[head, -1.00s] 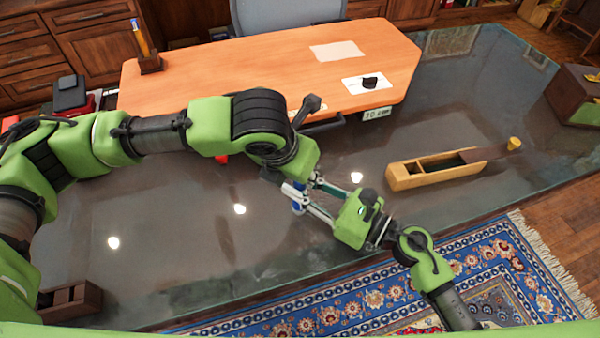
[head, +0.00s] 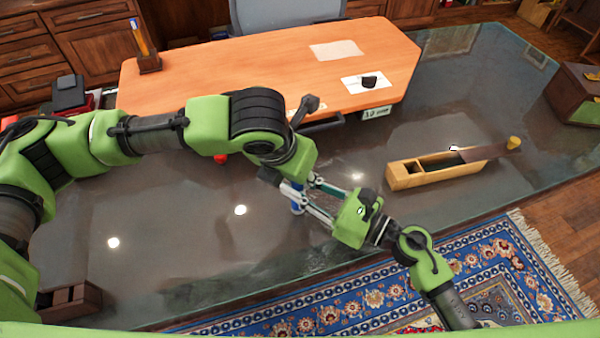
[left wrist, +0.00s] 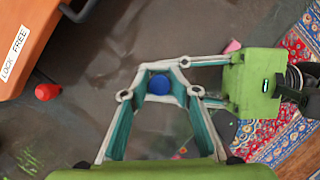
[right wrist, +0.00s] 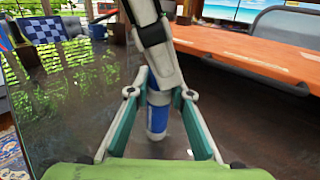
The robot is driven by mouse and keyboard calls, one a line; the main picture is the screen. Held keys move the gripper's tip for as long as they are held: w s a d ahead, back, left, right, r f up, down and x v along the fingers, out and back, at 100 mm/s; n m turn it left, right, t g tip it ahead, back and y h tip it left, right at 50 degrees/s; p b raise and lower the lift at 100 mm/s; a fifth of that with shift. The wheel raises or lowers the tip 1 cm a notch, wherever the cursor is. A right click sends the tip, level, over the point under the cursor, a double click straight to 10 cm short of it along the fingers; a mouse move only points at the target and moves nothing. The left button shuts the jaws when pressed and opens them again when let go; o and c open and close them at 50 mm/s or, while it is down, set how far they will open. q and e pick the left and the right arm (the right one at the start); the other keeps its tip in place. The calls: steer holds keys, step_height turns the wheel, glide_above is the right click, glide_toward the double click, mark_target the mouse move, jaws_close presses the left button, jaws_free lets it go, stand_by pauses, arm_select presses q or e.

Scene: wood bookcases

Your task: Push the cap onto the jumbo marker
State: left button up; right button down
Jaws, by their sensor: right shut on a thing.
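The jumbo marker (right wrist: 157,118) stands upright in the right wrist view, with a blue and pale barrel. My right gripper (head: 308,201) is shut around it from the side, and its fingers flank it in the right wrist view (right wrist: 160,92). The blue cap (left wrist: 160,85) shows from above as a round disc in the left wrist view. My left gripper (left wrist: 160,95) is above the marker, pointing down, with its fingertips close around the disc. Whether its pads touch the cap is unclear. The joint between cap and barrel is hidden by my left gripper.
A wooden box (head: 405,180) with a partly slid lid lies to the right on the dark glass tabletop (head: 180,250). An orange raised desk (head: 250,65) is behind. A small red object (left wrist: 47,92) lies near the desk. The glass left of the marker is clear.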

arm_select(q)
steer(key=v, duration=0.3)
steer(key=shift+s+a+r, duration=0.1)
steer(key=shift+a, duration=0.05)
arm_select(e)
steer(key=shift+w+r, duration=0.1)
steer(key=shift+r, duration=0.05)
arm_select(q)
steer(key=c, duration=0.3)
steer(key=shift+c, duration=0.2)
steer(key=shift+r, duration=0.1)
steer(key=shift+r, duration=0.15)
steer(key=shift+v, duration=1.9)
steer(key=o, duration=0.6)
